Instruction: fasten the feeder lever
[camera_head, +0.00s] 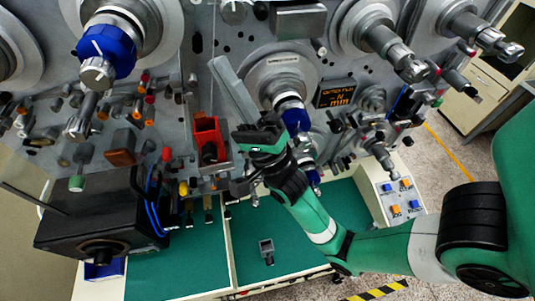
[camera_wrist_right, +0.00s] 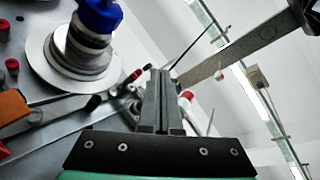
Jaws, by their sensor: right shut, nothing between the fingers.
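A long flat grey bar (camera_head: 233,90), which looks like the feeder lever, stands tilted on the machine's front panel, left of a large round grey flange. Its lower end comes close to my right gripper (camera_head: 260,138); I cannot tell whether they touch. In the right wrist view a grey bar runs across the upper right (camera_wrist_right: 235,55); I cannot tell if it is the same bar. My right gripper's fingers (camera_wrist_right: 155,90) are together there with nothing between them. The lever's fastening point is not clear. My left gripper is not in view.
A red bracket (camera_head: 208,140) sits just left of the right gripper. Spindles with blue collars (camera_head: 107,46) (camera_head: 293,115) stick out from the panel. A black box (camera_head: 100,225) stands lower left. The green table top (camera_head: 185,270) is mostly clear, with a small grey block (camera_head: 267,250).

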